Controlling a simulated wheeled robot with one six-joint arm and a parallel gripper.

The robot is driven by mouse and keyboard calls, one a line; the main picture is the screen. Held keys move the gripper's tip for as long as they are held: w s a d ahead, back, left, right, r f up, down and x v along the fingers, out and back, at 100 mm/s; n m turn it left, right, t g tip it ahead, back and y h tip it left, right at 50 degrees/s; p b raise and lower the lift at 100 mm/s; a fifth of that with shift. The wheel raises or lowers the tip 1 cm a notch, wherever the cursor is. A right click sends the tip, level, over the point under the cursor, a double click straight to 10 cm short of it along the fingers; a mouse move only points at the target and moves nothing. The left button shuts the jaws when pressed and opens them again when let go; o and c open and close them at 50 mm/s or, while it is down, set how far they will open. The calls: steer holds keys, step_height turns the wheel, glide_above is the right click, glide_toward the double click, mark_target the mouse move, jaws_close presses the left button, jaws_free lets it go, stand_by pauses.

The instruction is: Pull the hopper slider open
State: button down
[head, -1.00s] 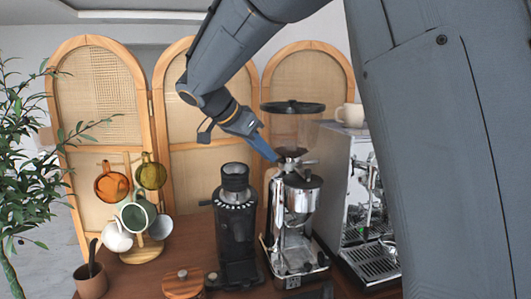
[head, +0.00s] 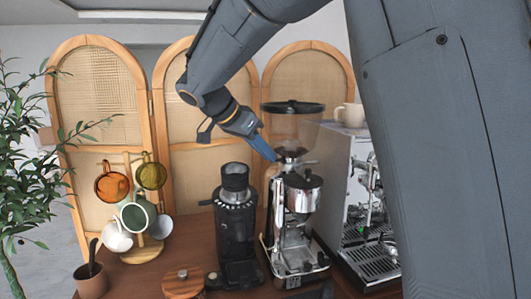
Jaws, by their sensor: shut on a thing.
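The hopper (head: 292,122) is a clear funnel with a dark lid, on top of the chrome grinder (head: 296,225) at the centre right. The hopper slider (head: 306,162) shows as a small metal tab at the hopper's neck. My gripper (head: 275,158) comes down from the upper left, and its blue fingers meet the left side of the neck. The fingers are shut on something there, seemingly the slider. The exact contact between fingertips and slider is too small to see.
A black grinder (head: 236,230) stands just left. An espresso machine (head: 350,190) with a cup (head: 350,115) on top stands close on the right. A mug tree (head: 150,235) and a wooden-lidded jar (head: 183,283) are further left. A folding screen (head: 190,190) stands behind.

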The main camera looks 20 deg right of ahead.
stand_by(0.3)
steer(key=a+b, duration=0.1)
steer(key=a, duration=0.1)
steer(key=shift+a+b, duration=0.3)
steer(key=c, duration=1.8)
jaws_free()
steer(key=shift+a, duration=0.15)
steer(key=shift+c, duration=0.2)
steer(key=b+v, duration=0.2)
steer(key=v, duration=0.5)
steer(key=shift+a+r, duration=0.25)
steer(key=shift+r, duration=0.05)
steer(key=shift+s+a, duration=0.1)
